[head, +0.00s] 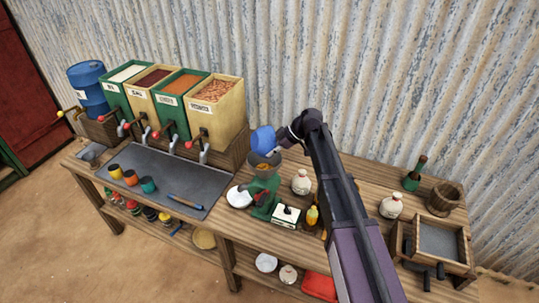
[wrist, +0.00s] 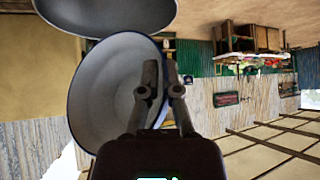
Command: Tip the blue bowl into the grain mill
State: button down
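The blue bowl (head: 263,139) is held strongly tilted above the grain mill, its blue outside showing in the head view. My gripper (head: 279,150) is at its right side, shut on its rim. In the wrist view my gripper's fingers (wrist: 163,88) straddle the rim of the bowl (wrist: 108,92), whose grey inside looks empty. The green grain mill (head: 264,187) stands on the table with a grey hopper just below the bowl. Some orange-brown matter shows in the hopper. A second grey round shape (wrist: 108,14) at the top of the wrist view may be the hopper.
A white dish (head: 239,197), a green-and-white box (head: 286,215), white jars (head: 301,182) and an amber bottle (head: 312,216) stand close around the mill. Labelled bins (head: 216,105) with taps are at the left. A wooden tray (head: 438,243) and wooden bucket (head: 444,198) are at the right.

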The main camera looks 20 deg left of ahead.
jog(key=shift+w+d+g+y+b, duration=0.3)
jog(key=shift+y+b, duration=0.1)
jog(key=shift+b, duration=0.1)
jog(key=shift+d, duration=0.1)
dwell(1.5)
